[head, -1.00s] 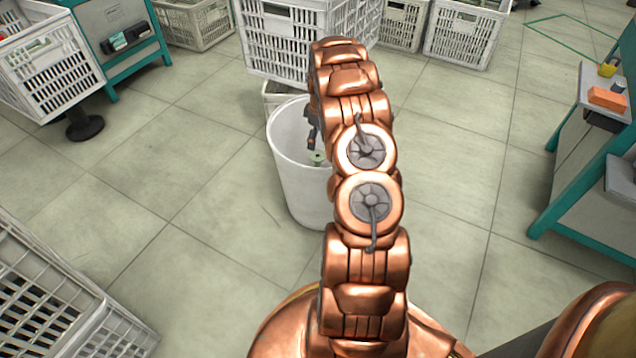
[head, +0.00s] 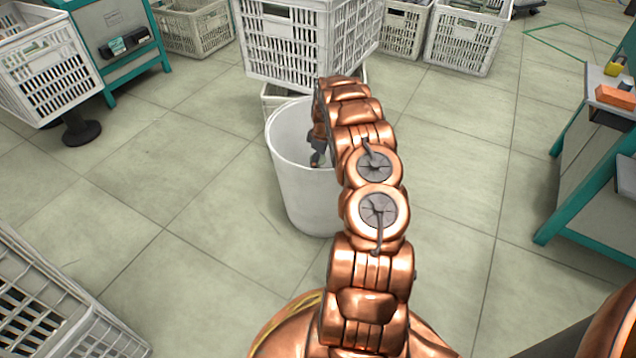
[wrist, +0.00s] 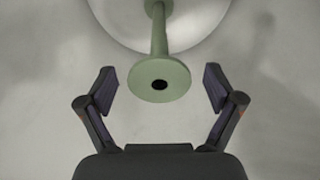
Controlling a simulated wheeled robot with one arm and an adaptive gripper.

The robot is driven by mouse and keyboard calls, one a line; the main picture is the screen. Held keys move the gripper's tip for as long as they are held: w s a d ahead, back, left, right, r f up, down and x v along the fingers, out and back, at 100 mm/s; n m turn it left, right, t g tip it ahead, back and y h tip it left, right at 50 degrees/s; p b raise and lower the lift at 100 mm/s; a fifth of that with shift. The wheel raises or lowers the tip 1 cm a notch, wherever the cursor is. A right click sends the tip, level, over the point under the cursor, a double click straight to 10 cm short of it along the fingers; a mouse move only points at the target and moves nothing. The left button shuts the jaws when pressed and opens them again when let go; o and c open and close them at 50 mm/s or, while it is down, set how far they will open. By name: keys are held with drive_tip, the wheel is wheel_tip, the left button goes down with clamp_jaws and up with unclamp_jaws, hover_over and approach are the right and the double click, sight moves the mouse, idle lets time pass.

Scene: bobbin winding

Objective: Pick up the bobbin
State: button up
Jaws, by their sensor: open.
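The bobbin shows in the wrist view as a pale green spool (wrist: 160,82) with a round flange, a dark centre hole and a thin shaft leading to a second flange at the top edge. My gripper (wrist: 160,88) is open, with one finger on each side of the near flange and a visible gap on both sides. In the head view my gripper (head: 316,158) reaches down inside a white bin (head: 302,195). The bobbin is hidden there by the bin and my arm.
The bin's wall surrounds my gripper closely. White crates (head: 305,45) stand right behind the bin. Another crate (head: 45,65) is at the left, and a teal-framed bench (head: 580,180) is at the right. The floor between is clear.

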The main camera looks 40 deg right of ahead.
drive_tip(key=shift+f, duration=0.4)
drive_tip(key=shift+c, duration=0.3)
drive_tip(key=c, duration=1.3)
